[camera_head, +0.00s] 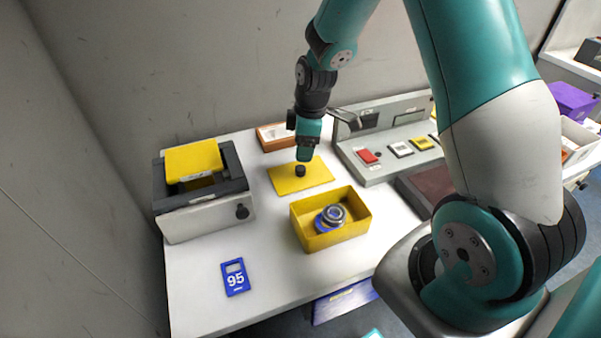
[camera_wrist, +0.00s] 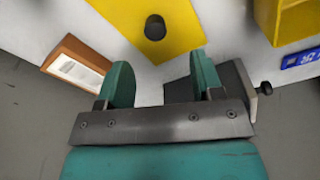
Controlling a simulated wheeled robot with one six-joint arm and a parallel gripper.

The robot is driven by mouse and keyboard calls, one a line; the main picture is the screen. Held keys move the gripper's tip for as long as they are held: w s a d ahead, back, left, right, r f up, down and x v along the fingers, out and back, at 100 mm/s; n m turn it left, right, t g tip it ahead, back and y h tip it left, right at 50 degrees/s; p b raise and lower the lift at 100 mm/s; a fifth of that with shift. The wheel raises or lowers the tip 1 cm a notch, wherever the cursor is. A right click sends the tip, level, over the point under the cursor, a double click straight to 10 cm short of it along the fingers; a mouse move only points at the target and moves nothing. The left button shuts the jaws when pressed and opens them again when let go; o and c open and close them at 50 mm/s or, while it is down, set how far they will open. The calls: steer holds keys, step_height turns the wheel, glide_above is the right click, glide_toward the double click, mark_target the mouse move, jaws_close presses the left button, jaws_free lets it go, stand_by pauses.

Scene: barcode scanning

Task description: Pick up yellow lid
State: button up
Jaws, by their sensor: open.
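The yellow lid (camera_head: 312,179) is a flat plate with a black knob (camera_head: 300,170) in its middle. It lies on the white table behind the yellow box. My gripper (camera_head: 305,152) is just above the lid, near the knob. In the wrist view the lid (camera_wrist: 185,22) and its knob (camera_wrist: 155,27) show ahead of the fingertips. My gripper (camera_wrist: 160,78) is open there, with nothing between its two green fingers. The yellow box (camera_head: 362,221) is open at the top and holds a round silver and blue item (camera_head: 331,217).
A grey machine with a yellow top (camera_head: 193,157) stands left of the lid. An orange-brown labelled box (camera_head: 275,136) is behind it. A grey panel with coloured buttons (camera_head: 381,170) stands to the right. A blue tag marked 95 (camera_head: 235,277) lies at front left, with bare table around it.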

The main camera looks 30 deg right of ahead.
mark_target(301, 168)
steer(key=f, duration=0.5)
steer(key=w+f+p, duration=0.1)
steer(key=f, duration=0.1)
steer(key=shift+a+f, duration=0.15)
steer(key=shift+f, duration=0.1)
steer(key=shift+c, duration=0.4)
steer(key=c, duration=0.9)
